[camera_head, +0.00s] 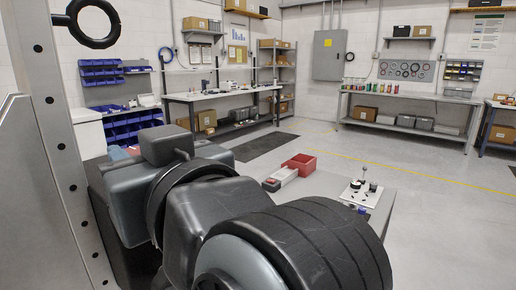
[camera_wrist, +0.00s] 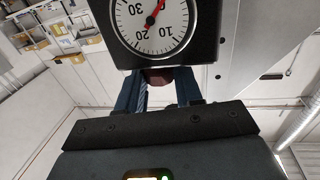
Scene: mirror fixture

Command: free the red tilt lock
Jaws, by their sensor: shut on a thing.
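In the wrist view a square black dial gauge (camera_wrist: 214,30) with a white face and red needle fills the top. Just below it a dark red-brown piece (camera_wrist: 160,77) shows between the two blue fingers of my gripper (camera_wrist: 160,83). It looks like the red tilt lock, though most of it is hidden by the gauge housing and the gripper. My gripper is shut on this piece. The head view does not show my gripper; my own dark arm covers the lower middle. I cannot make out the mirror fixture or the lock there.
In the head view a grey table (camera_head: 333,184) carries a red open bin (camera_head: 299,165) and a white plate (camera_head: 353,194) with small parts on it. A grey perforated post (camera_head: 52,130) stands close at the left. Workbenches line the back walls; the floor between is clear.

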